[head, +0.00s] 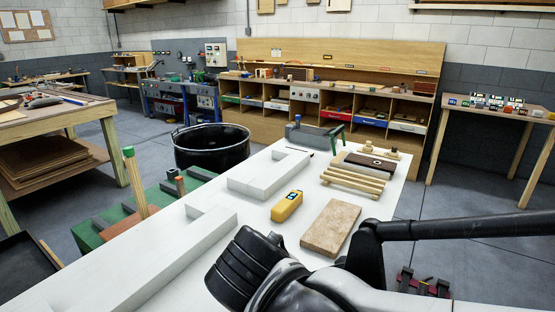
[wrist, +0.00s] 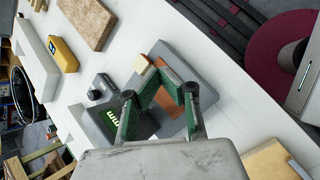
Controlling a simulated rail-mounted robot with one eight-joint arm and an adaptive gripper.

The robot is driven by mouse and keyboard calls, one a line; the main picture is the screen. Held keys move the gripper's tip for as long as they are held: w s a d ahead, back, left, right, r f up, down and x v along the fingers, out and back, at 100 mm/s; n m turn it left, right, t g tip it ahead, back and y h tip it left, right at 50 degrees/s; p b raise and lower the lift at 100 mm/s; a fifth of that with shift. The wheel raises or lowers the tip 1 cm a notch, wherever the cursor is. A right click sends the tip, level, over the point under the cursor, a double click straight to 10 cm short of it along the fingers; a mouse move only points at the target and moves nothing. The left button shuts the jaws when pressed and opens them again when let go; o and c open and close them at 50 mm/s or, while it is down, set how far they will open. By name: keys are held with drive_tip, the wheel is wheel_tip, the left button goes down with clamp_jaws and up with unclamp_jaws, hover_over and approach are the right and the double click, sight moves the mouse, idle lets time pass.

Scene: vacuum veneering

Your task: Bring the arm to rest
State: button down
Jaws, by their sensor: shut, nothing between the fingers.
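My gripper (wrist: 160,75) shows in the wrist view with its two green-padded fingers angled inward to meet at the tips. It is shut and holds nothing. Below it is a grey plate (wrist: 204,88) with a tan block (wrist: 142,64) near the fingertips. A dark device with a green display (wrist: 110,116) lies just left of the fingers, partly hidden by them. In the head view my dark and grey arm crosses the lower right, over the near part of the white table (head: 150,258). I cannot make out the gripper there.
A tan board (head: 331,228), a yellow tool (head: 287,206) and a stack of wooden strips (head: 353,178) lie on the white table. White raised blocks (head: 268,176) stand to their left. A black drum (head: 212,147) stands behind.

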drive_tip(key=s+d+r+m+t+y, duration=0.1)
drive_tip(key=d+m+y, duration=0.3)
drive_tip(key=d+m, duration=1)
drive_tip(key=m, duration=0.6)
drive_tip(key=shift+s+d+r+m, duration=0.15)
drive_tip(key=shift+s+d+m, duration=0.15)
drive_tip(key=shift+m, duration=0.1)
